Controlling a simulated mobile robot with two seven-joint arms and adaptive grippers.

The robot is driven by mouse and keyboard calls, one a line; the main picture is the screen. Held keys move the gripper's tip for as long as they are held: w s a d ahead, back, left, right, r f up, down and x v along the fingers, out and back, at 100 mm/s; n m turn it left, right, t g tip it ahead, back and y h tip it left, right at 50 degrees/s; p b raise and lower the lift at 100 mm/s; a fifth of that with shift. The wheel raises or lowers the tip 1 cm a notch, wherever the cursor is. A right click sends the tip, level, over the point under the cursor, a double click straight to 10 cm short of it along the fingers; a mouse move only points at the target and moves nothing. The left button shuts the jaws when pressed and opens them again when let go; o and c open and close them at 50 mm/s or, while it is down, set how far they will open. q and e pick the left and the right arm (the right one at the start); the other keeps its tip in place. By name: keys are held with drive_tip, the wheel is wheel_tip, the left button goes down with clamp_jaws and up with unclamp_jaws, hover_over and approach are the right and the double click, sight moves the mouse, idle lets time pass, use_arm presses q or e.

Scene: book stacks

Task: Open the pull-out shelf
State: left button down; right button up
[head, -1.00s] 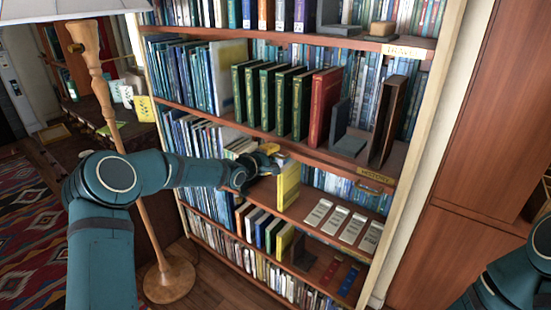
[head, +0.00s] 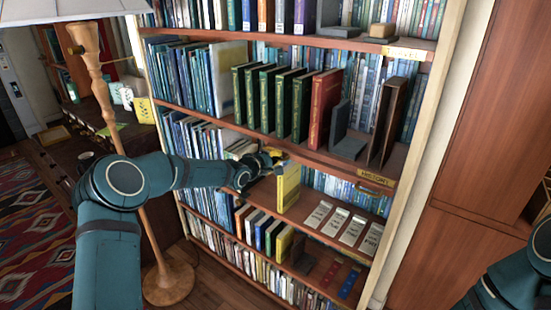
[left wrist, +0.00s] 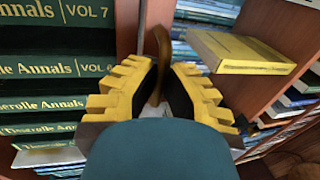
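The pull-out shelf seems to be the brown board under the row of green and red books, with a brass handle (head: 375,187) at its right; its extent is partly hidden by my arm. My left gripper (head: 267,160) is at the left part of that board's front. In the left wrist view, the yellow-padded fingers of my left gripper (left wrist: 162,72) are apart, with a brown, rounded handle-like piece (left wrist: 162,45) between their tips. I see no clear contact. My right gripper does not show; only part of my right arm is at the lower right.
A yellow book (head: 288,186) stands just below my left gripper, close to it. Pale cards (head: 336,221) lie on the lower shelf. Green books (head: 268,98) stand above. A floor lamp (head: 165,285) stands beside my left arm. A wooden cabinet (head: 465,150) is at the right.

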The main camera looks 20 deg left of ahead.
use_arm(q)
drive_tip(key=f+p+v, duration=0.2)
drive_tip(key=p+v, duration=0.2)
drive_tip(key=v, duration=0.7)
drive_tip(key=s+f+p+v, duration=0.1)
drive_tip(key=f+p+v, duration=0.2)
drive_tip(key=v, duration=0.9)
drive_tip(key=shift+p, duration=0.4)
drive_tip(key=shift+s+a, duration=0.1)
drive_tip(key=c, duration=1.1)
unclamp_jaws()
drive_tip(key=shift+o, duration=0.2)
drive_tip(key=shift+r, duration=0.1)
drive_tip(key=v, duration=1.2)
